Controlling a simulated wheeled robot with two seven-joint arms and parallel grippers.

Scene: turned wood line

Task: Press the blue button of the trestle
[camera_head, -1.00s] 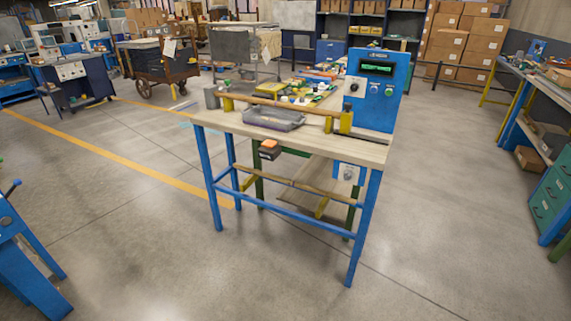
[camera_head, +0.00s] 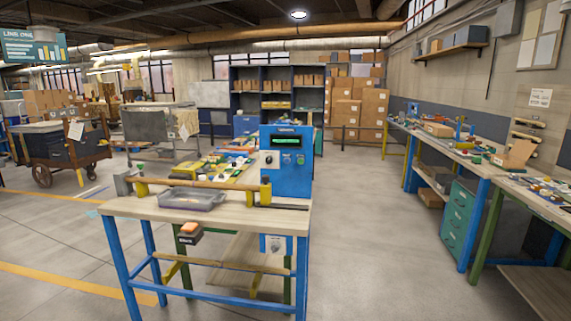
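The trestle is a workbench with a pale wooden top (camera_head: 135,207) on blue legs, in the middle left of the head view. A blue control panel (camera_head: 286,180) with a green-lit display (camera_head: 286,141) stands at its back right. The panel carries a dark knob and two small buttons (camera_head: 287,159); their colours are too small to tell surely. An orange button (camera_head: 189,227) sits on a dark box below the front edge. A smaller blue box (camera_head: 276,244) with a round control hangs under the top. Neither of my grippers is in view.
A wooden rod (camera_head: 205,186) on yellow supports and a grey tray (camera_head: 192,199) lie on the top. A cart (camera_head: 60,150) stands at the left. A long bench with green drawers (camera_head: 459,218) lines the right. The floor (camera_head: 365,250) between is clear.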

